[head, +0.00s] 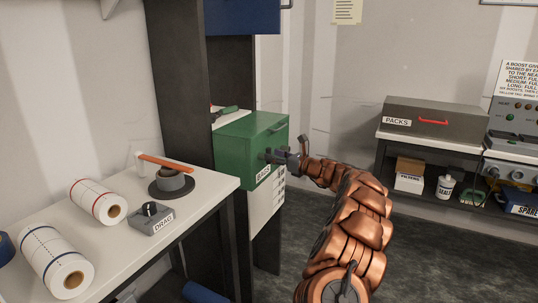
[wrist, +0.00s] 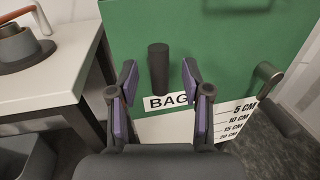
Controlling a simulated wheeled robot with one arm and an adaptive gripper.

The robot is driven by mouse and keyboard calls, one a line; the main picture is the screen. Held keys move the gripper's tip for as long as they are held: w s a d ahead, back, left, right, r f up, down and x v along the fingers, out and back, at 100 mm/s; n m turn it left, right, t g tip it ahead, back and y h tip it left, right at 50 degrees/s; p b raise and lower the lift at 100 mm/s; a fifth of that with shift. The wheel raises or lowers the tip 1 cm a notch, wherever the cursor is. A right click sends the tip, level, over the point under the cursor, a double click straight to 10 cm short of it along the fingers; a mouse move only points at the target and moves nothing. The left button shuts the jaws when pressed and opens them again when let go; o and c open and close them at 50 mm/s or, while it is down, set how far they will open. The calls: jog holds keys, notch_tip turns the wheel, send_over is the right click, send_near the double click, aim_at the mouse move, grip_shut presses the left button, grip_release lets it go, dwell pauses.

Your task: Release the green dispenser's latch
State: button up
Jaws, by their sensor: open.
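The green dispenser (head: 235,143) is a box with a white lower panel, and its label (head: 263,173) reads BAGS. It fills much of the wrist view (wrist: 220,30). A black cylindrical knob (wrist: 158,78) sticks out of its green front, just above the label. A metal handle or bar (wrist: 268,79) is on the front to the right. I cannot tell for sure which part is the latch. My gripper (head: 272,156) is at the dispenser's front. In the wrist view its open fingers (wrist: 160,70) appear on either side of the knob, with gaps on both sides.
A white table (head: 110,240) at left holds paper rolls (head: 97,201), a grey DRAG box (head: 151,217) and a round dark holder (head: 172,183). A dark upright post (head: 180,70) stands beside the dispenser. Shelves with a PACKS box (head: 430,118) stand at right. The floor between is open.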

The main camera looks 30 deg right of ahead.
aim_at(269, 163)
jog(key=shift+x, duration=1.65)
jog(key=shift+c, duration=0.2)
jog(key=shift+s, duration=0.1)
grip_shut()
